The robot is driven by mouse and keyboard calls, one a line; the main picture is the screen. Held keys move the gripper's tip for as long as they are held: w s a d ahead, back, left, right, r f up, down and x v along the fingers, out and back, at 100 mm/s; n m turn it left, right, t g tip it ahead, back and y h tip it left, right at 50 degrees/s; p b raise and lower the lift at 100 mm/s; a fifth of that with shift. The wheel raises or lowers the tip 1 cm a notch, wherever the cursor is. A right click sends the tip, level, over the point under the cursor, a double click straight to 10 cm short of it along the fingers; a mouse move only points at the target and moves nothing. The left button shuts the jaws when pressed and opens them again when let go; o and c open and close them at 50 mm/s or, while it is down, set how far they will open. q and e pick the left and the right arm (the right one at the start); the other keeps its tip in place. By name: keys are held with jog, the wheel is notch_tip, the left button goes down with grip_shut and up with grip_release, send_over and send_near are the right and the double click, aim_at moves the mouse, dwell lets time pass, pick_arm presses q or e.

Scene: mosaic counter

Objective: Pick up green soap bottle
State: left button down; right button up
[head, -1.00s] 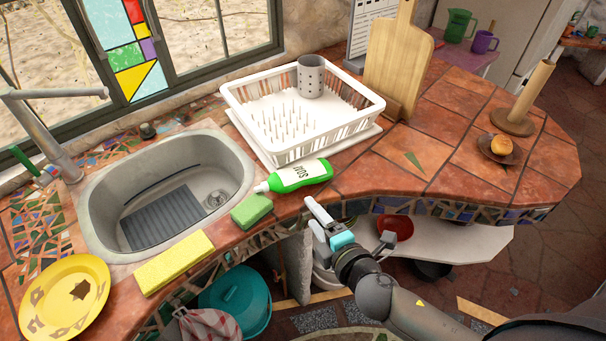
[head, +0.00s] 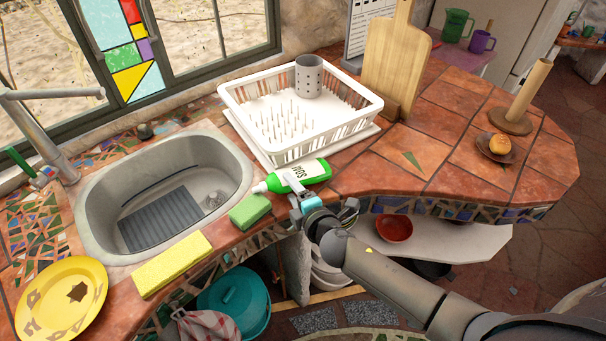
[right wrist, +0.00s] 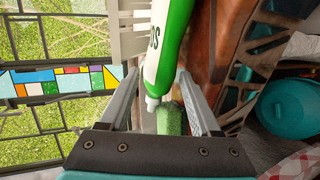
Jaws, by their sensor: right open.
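The green soap bottle (head: 305,173) lies on its side on the tiled counter, in front of the dish rack, its white cap pointing left toward the sink. In the right wrist view the bottle (right wrist: 169,45) reaches down between the two fingers. My right gripper (head: 294,190) is at the bottle's near side in the head view, with its fingertips partly hidden. In the right wrist view my right gripper (right wrist: 160,85) is open, one finger on each side of the bottle, with a gap on each side. My left gripper is not in view.
A green sponge (head: 250,211) lies just left of the bottle, and a yellow sponge (head: 172,264) further left. The white dish rack (head: 315,143) stands close behind. The steel sink (head: 97,215) is at left. Open tiles lie to the right.

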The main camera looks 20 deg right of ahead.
jog(key=shift+x, duration=0.9)
jog(key=shift+f, duration=0.1)
grip_shut()
